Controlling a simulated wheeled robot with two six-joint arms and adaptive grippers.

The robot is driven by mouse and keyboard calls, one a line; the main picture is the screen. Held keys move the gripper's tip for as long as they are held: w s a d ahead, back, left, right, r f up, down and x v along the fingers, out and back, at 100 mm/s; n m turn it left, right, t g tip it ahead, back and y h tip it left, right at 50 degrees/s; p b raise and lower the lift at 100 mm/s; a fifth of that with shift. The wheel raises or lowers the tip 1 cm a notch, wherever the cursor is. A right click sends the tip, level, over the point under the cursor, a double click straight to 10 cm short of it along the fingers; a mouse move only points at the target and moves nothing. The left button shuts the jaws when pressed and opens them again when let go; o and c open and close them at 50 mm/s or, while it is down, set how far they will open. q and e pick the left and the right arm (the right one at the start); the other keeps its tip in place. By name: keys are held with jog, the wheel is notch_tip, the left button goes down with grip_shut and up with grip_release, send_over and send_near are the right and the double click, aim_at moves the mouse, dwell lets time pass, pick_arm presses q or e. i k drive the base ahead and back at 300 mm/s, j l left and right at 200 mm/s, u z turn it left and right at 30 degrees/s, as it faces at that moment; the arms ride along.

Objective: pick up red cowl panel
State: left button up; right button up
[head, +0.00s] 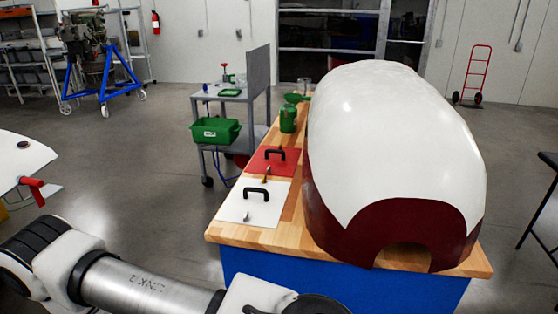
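The red cowl panel (284,169) is a flat red plate with a black handle (275,150) standing up from it. It lies on the left side of the wooden-topped workbench (228,234), behind a white panel (237,208) with a similar black handle. Neither of my grippers is in view. A white and grey link of my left arm crosses the bottom left of the head view, in front of the bench and apart from the panel.
A large white and dark red cowl (400,130) fills the bench's right side. A green canister (288,119) stands behind the red panel. A grey cart (258,75) with a green bin (215,131) is beyond left.

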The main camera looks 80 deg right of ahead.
aim_at(284, 162)
jog(key=j+z, duration=0.15)
jog(key=z, duration=2.35)
jog(key=i+j+z, duration=0.3)
jog(key=j, duration=0.2)
jog(key=i+j+z, duration=0.15)
jog(key=j+z, duration=0.15)
jog(key=j, duration=0.2)
jog(key=i+j+z, duration=0.15)
jog(key=j+z, duration=0.15)
jog(key=j, duration=0.3)
jog(key=j+z, duration=0.25)
jog(key=j, duration=0.35)
jog(key=i+j+z, duration=0.1)
jog(key=j+z, duration=0.2)
jog(key=j, duration=0.35)
